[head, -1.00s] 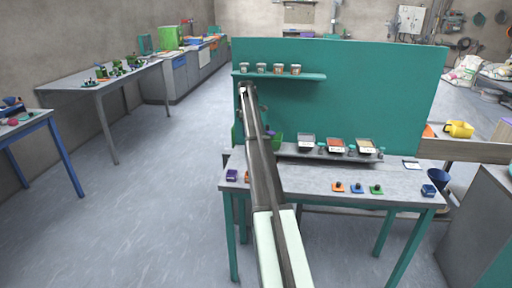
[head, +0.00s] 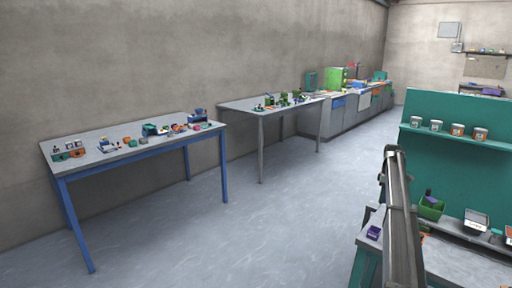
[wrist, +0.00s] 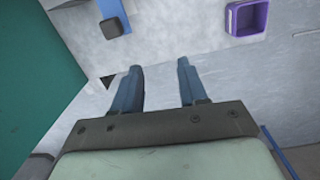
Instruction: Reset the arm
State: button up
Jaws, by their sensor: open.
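My gripper (wrist: 157,85) shows in the wrist view with its two blue-grey fingers apart and nothing between them. It is open over a grey worktop edge, with floor beyond. A small purple tray (wrist: 262,18) lies ahead and right of the fingertips in the wrist view. A purple piece also shows on the near worktop corner in the head view (head: 374,232). In the head view my arm rises in front of the green-panelled bench, and the fingers cannot be made out there.
The green back panel (head: 440,165) carries a shelf (head: 455,138) with several jars. A green bin (head: 431,208) and a tray of powder (head: 476,220) stand below. A blue-legged table (head: 118,155) and a grey table (head: 250,104) line the left wall. Open floor (head: 240,230) lies between.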

jog(key=s+a+f+m+h, duration=0.1)
jog(key=s+a+f, duration=0.1)
jog(key=a+f, duration=0.55)
jog(key=s+a+f+m, duration=0.1)
jog(key=s+a+f, duration=0.1)
jog(key=a+f, duration=0.6)
jog(key=s+a+f+m+g, duration=0.1)
jog(key=s+a+f, duration=0.5)
jog(key=s+f, duration=0.3)
jog(key=s+a+f+m+g+y, duration=0.1)
jog(key=s+a+f, duration=0.5)
jog(key=s+f, duration=0.3)
jog(key=s+a+f+m+g, duration=0.1)
jog(key=s+a+f, duration=0.5)
jog(key=s+f, duration=0.35)
jog(key=s+a+f+m+g, duration=0.1)
jog(key=s+a+f, duration=0.1)
jog(key=s, duration=1)
jog(key=s+a+f+m+g, duration=0.1)
jog(key=s+a+f, duration=0.2)
jog(key=s, duration=1)
jog(key=s+a+f+m+g, duration=0.1)
jog(key=s+a, duration=0.4)
jog(key=s, duration=0.8)
jog(key=shift+a+f+g+y, duration=0.3)
jog(key=shift+f, duration=0.45)
jog(key=shift+o, duration=0.2)
